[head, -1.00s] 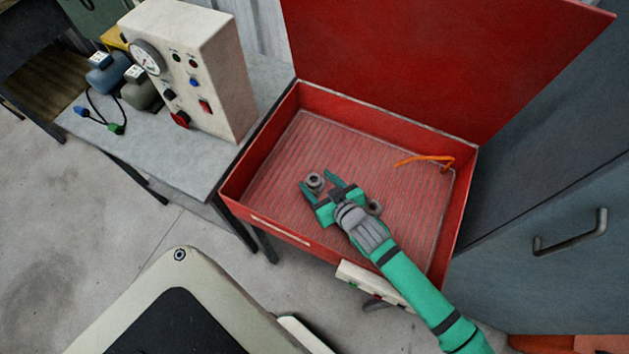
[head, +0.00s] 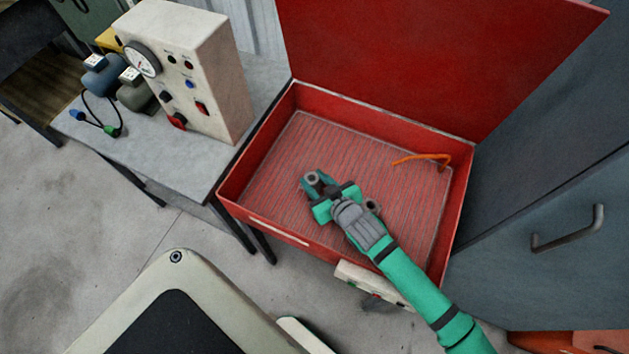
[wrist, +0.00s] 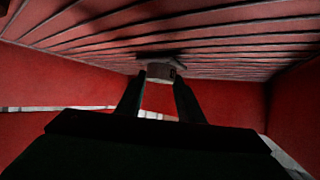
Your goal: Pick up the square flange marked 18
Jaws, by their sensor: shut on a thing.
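A small grey flange (head: 312,178) with a raised round hub is between the fingertips of my gripper (head: 316,186), over the ribbed floor of the red box. The fingers have closed on it from both sides. In the wrist view the flange (wrist: 158,71) shows at the fingertips, close to the ribbed floor, with a small dark mark too small to read. I cannot tell whether it touches the floor. A second grey part (head: 373,205) lies on the floor right beside my gripper, partly hidden by it; its marking is not visible.
The red box (head: 277,233) has low walls and a raised red lid (head: 420,55) at the back. An orange bent strip (head: 425,158) lies at the right rear. A bench (head: 185,160) with a cream control box (head: 205,80) stands left; a grey cabinet (head: 560,200) stands right.

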